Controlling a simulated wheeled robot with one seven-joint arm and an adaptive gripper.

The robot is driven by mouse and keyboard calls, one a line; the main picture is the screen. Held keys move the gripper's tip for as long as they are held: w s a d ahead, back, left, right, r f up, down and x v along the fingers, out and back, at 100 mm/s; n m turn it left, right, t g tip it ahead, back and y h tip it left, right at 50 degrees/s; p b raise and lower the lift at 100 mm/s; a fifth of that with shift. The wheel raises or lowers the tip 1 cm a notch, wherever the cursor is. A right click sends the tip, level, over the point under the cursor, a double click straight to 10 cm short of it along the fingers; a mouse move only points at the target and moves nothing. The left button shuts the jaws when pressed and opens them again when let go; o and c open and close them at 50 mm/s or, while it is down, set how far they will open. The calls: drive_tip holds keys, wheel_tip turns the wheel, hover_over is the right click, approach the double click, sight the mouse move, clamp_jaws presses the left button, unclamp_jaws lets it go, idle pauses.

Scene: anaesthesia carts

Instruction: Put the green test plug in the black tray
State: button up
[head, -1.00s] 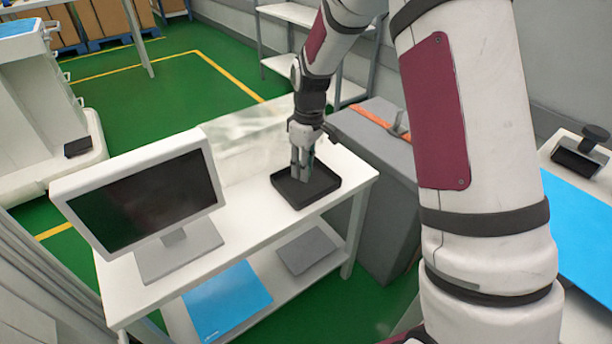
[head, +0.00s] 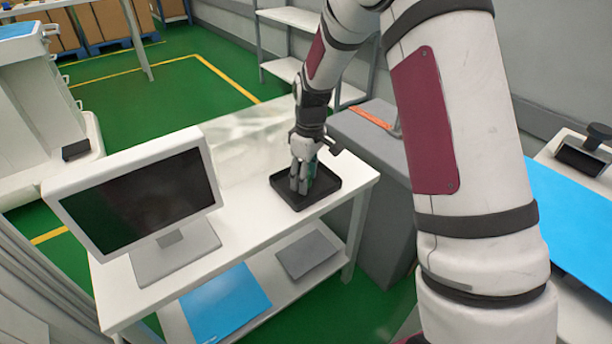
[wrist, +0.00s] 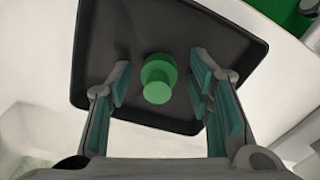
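The green test plug (wrist: 158,78) shows in the wrist view between my fingers, over the floor of the black tray (wrist: 100,45), and looks to stand in it. My gripper (wrist: 159,88) is open, with a visible gap between the plug and the pads on both sides. In the head view my gripper (head: 303,184) is down inside the black tray (head: 290,203), which sits on the right part of the white table. The plug cannot be made out in the head view, hidden by the fingers.
A monitor (head: 145,200) stands on the left of the white table (head: 240,215). A blue sheet (head: 225,302) and a grey flat item (head: 308,254) lie on the lower shelf. A grey cabinet (head: 375,215) stands close to the right of the table.

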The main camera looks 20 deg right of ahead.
drive_tip(key=shift+r, duration=0.1)
wheel_tip(320, 180, up, 12)
drive_tip(key=p, duration=0.3)
drive_tip(key=s+r+m, duration=0.2)
drive_tip(key=s+r, duration=0.8)
drive_tip(key=s+r+m, duration=0.3)
drive_tip(key=s+m, duration=0.3)
drive_tip(key=s, duration=2.5)
drive_tip(key=shift+h, duration=0.3)
drive_tip(key=shift+a, duration=0.1)
